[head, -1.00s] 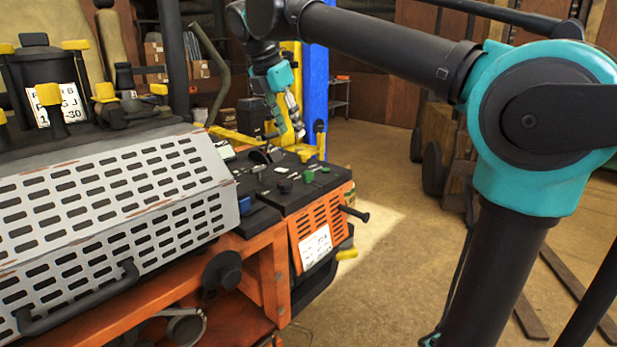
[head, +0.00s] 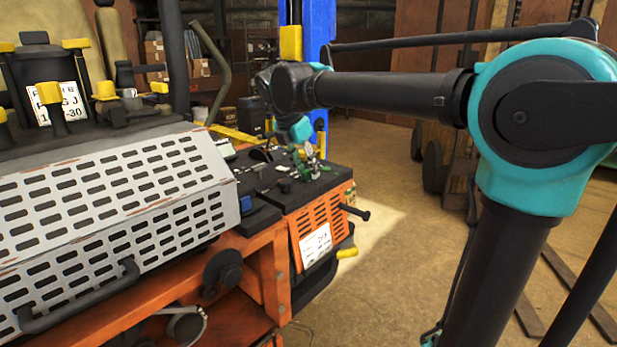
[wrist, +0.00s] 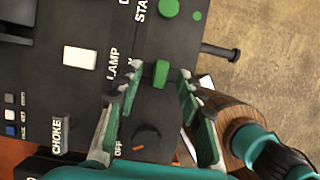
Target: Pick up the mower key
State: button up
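The only key-like thing I see is a small upright green tab (wrist: 161,73) on the black control panel (wrist: 90,100), below the green START button (wrist: 168,8) in the wrist view. I take it for the mower key. My gripper (wrist: 159,80) is open above the panel, with one finger on each side of the green tab. The fingers appear apart from it, though contact on the right side is hard to judge. In the head view my gripper (head: 311,160) points down over the panel's far end, and its fingers largely hide the tab there.
A dark knob with an orange mark (wrist: 145,138) sits between the fingers, near the OFF label. A white switch (wrist: 80,54) and CHOKE lever (wrist: 60,135) are to the left. A black rod (head: 354,213) sticks out from the orange machine. Open floor (head: 400,250) lies right.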

jog(key=shift+w+d+f, duration=0.15)
jog(key=shift+f, duration=0.4)
grip_shut()
